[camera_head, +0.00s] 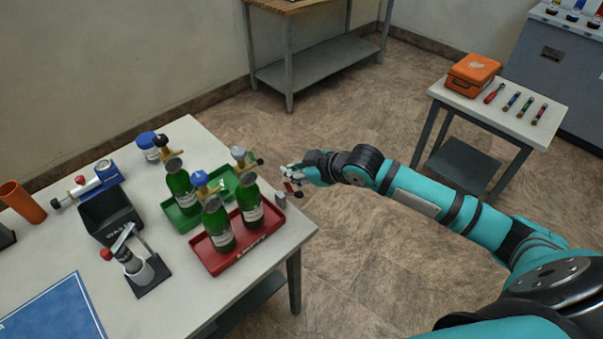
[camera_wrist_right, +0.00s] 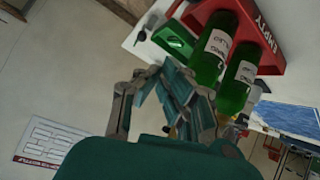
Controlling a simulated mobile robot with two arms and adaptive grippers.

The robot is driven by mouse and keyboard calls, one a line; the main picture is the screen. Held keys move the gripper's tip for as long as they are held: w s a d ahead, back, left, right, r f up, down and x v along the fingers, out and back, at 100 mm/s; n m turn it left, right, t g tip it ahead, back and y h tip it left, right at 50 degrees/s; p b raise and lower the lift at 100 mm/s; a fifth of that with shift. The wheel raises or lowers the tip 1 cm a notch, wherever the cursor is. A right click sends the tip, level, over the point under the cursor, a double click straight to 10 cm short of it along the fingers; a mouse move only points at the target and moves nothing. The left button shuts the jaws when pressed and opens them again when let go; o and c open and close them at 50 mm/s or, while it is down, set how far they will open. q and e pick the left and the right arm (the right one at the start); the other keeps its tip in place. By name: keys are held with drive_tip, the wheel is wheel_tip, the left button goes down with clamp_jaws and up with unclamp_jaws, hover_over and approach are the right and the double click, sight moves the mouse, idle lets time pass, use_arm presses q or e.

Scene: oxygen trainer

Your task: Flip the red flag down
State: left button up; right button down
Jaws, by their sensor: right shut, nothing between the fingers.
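A small red piece (camera_head: 291,188), which looks like the red flag, shows at the right edge of the white table, beside a short grey post (camera_head: 280,200). My right gripper (camera_head: 293,173) is shut and empty. In the head view it is right at the red piece; I cannot tell whether they touch. My right gripper also shows in the wrist view (camera_wrist_right: 158,78), where I cannot make out the flag clearly. My left gripper is not in view.
The red tray (camera_head: 213,268) holds two green bottles (camera_head: 218,226) close to the gripper. The green tray (camera_head: 178,222) behind holds another bottle. A black bin (camera_head: 108,218) stands further left. Open floor lies right of the table, before a side table (camera_head: 510,118).

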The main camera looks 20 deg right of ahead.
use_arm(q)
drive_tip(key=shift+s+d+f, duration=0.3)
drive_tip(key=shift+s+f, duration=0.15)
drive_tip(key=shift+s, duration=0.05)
use_arm(e)
drive_tip(key=s, duration=0.1)
drive_tip(key=s+d+r, duration=0.1)
drive_tip(key=shift+s+d+r, duration=0.1)
drive_tip(key=shift+s+d, duration=0.05)
drive_tip(key=shift+s, duration=0.2)
drive_tip(key=shift+d, duration=0.1)
